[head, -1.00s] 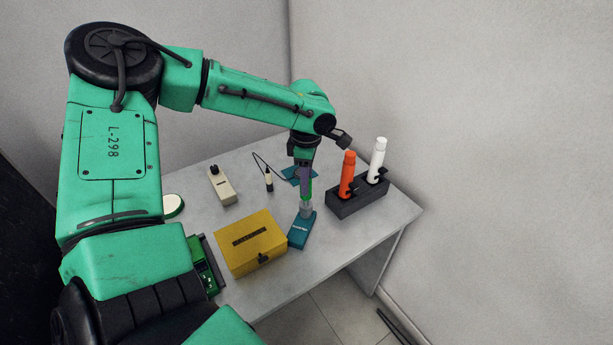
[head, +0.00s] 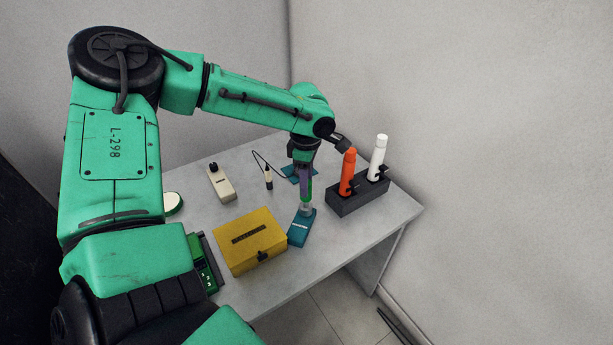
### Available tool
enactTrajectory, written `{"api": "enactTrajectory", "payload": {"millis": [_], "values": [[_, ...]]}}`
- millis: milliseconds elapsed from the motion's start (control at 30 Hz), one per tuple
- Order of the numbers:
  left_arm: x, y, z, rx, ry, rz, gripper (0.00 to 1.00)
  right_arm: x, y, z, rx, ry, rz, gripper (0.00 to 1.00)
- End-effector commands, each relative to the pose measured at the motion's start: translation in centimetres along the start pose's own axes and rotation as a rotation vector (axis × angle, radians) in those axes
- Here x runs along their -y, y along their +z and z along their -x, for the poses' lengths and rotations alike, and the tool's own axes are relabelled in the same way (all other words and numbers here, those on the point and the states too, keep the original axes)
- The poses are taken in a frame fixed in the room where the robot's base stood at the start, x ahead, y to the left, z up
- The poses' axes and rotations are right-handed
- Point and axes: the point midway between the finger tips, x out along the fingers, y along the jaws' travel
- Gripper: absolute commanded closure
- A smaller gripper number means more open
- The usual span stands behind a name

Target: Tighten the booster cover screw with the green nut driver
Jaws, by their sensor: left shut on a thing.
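My left gripper (head: 304,172) points down over the table and is shut on the green nut driver (head: 307,194). Little of the driver shows between and below the fingers. Its lower end is at the top of a teal box (head: 299,232), which I take to be the booster. I cannot tell whether the driver tip touches it, and the cover screw is too small or hidden to make out. My right gripper is not in view.
A yellow box (head: 273,252) stands just left of the teal box. A dark rack (head: 346,207) holds an orange bottle (head: 347,173) and a white bottle (head: 377,158) to the right. A beige device (head: 221,186) and a green device (head: 199,262) are on the left.

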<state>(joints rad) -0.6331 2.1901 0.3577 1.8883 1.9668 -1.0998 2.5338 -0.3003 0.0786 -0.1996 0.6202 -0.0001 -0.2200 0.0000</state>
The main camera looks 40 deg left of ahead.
Motion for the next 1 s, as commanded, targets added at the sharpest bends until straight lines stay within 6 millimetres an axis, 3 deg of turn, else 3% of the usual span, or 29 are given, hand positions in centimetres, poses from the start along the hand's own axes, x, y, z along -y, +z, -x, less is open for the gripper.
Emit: {"api": "enactTrajectory", "payload": {"millis": [167, 533, 867, 1000], "values": [[0.0, 0.0, 0.6, 0.000, 0.001, -0.037, 1.00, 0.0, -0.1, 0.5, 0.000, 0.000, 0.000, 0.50], [0.0, 0.0, 5.3, 0.001, 0.002, -0.037, 1.00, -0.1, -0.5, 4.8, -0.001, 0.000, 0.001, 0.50], [0.0, 0.0, 5.5, 0.000, 0.002, -0.036, 1.00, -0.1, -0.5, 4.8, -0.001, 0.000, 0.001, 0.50], [0.0, 0.0, 8.1, 0.000, 0.002, -0.036, 1.00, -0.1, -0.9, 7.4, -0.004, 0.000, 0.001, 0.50]]}}
